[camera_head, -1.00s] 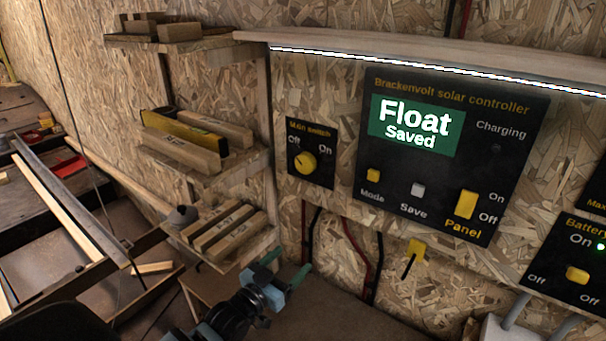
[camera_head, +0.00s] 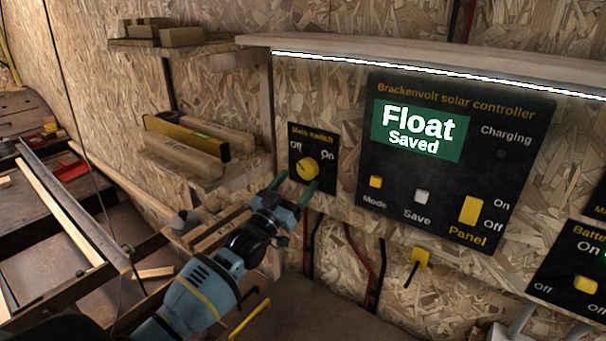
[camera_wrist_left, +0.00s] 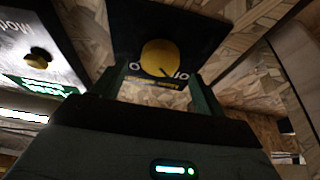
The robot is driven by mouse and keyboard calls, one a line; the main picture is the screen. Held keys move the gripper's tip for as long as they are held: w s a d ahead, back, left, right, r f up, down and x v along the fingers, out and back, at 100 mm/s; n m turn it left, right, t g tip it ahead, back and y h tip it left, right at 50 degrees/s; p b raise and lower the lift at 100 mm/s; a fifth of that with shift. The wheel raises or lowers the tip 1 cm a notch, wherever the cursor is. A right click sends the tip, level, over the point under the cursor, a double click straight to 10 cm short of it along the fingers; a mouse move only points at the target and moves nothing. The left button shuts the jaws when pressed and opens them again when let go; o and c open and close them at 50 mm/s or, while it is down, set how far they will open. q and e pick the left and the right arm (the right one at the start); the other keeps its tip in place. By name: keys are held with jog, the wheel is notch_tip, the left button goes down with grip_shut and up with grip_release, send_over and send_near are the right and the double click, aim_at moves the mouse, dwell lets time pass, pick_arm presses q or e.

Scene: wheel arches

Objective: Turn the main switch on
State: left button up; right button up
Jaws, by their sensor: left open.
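The main switch is a yellow round knob (camera_head: 307,169) on a small black panel (camera_head: 298,148) marked Off and On, on the chipboard wall. Its dark pointer line appears turned toward Off. My left gripper (camera_head: 293,187) is open, its fingertips just below and in front of the knob. In the left wrist view, the knob (camera_wrist_left: 160,57) shows upside down between and beyond the two fingers (camera_wrist_left: 157,85). I cannot tell whether a finger touches the panel. The knob is not held. My right gripper is not in view.
The solar controller (camera_head: 455,160), reading "Float Saved", is right of the switch. A battery panel (camera_head: 570,275) is at the far right. Wooden shelves (camera_head: 185,150) with wood blocks and a yellow level are on the left. A yellow key-like piece (camera_head: 420,256) hangs below the controller.

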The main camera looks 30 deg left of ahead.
aim_at(304, 172)
pick_arm(q)
jog(key=shift+x, duration=1.95)
jog(key=c, duration=1)
